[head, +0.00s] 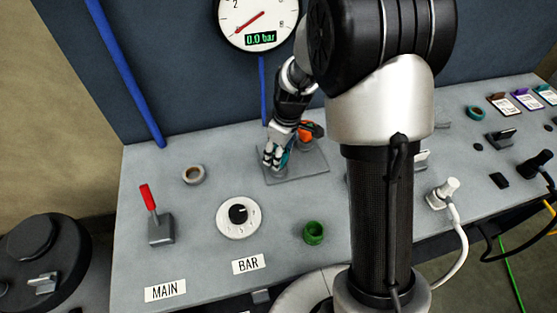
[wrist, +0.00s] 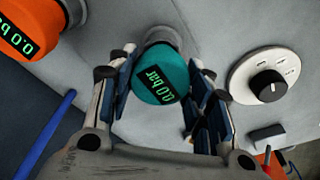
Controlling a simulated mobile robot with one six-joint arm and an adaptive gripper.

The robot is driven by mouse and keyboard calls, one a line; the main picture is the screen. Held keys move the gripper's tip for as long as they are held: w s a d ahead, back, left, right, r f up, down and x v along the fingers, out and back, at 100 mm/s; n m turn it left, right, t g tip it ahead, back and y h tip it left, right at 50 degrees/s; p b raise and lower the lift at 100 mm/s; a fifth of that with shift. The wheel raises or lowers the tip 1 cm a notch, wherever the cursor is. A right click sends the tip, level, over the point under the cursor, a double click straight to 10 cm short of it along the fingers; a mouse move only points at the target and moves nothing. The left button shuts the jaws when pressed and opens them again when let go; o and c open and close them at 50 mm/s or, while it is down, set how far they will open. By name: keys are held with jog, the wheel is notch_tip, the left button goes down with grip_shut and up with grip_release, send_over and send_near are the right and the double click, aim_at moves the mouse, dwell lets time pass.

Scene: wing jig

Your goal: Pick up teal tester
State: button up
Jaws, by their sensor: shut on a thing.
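The teal tester (wrist: 161,82) has a round face with a green "0.0 bar" readout. In the wrist view it sits between the two fingers of my gripper (wrist: 160,100), which is shut on it. Its grey metal base (wrist: 160,36) shows behind it, at the panel surface. In the head view my gripper (head: 273,160) is over the left part of a grey plate, and only a sliver of the teal tester (head: 285,158) shows behind the fingers. I cannot tell whether the tester is clear of its seat.
An orange tester (wrist: 25,28) with a "0.0 bar" readout stands close beside it. The grey plate (head: 312,170) lies under both. A gauge (head: 258,20) hangs behind.

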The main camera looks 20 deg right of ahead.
notch_tip(320, 180, up, 23)
jog(key=p, duration=0.7)
jog(key=shift+p, duration=0.4)
